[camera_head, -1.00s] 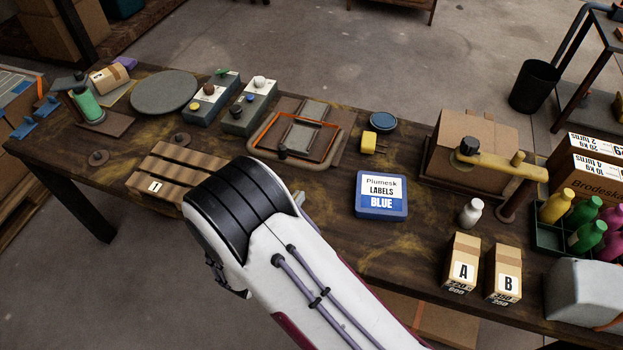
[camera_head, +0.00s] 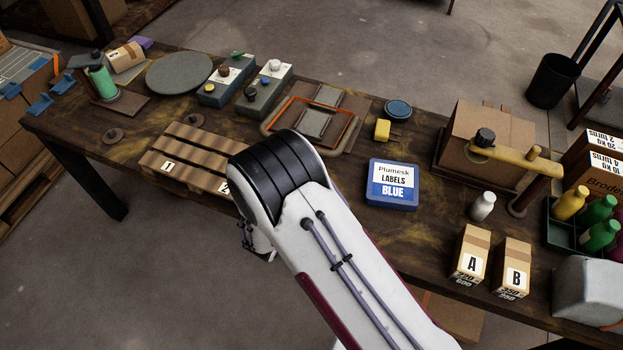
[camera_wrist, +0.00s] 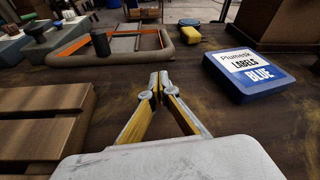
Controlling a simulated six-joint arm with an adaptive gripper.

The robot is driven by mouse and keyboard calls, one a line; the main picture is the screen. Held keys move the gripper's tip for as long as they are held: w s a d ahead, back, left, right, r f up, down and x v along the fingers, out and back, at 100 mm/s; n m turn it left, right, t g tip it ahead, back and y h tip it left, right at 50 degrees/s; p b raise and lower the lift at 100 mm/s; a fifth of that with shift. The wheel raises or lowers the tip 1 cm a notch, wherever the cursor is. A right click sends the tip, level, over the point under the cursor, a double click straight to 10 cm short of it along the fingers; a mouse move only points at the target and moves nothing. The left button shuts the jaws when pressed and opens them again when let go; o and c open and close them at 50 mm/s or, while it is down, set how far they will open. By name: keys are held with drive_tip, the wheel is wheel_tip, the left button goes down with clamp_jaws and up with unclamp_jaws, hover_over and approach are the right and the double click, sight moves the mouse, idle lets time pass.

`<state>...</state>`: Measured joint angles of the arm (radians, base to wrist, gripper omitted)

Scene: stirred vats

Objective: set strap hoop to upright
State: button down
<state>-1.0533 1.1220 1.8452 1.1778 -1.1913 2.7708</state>
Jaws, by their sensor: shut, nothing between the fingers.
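The strap hoop, a thin orange rectangular band, lies low and roughly flat over a brown frame with rounded corners (camera_head: 357,131). The hoop's far bar (camera_head: 325,104) shows in the head view, and its left side (camera_wrist: 75,44) shows in the wrist view.
A blue labels box (camera_head: 392,195) is right of my gripper, and a slatted wooden pallet (camera_head: 190,150) is left. A yellow block (camera_head: 382,130) and a round blue lid (camera_head: 398,108) lie beyond. Grey control boxes (camera_head: 262,95) stand left of the frame. Bare tabletop lies between gripper and frame.

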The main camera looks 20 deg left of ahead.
drive_tip(key=shift+x, duration=2.4)
drive_tip(key=shift+r, duration=0.15)
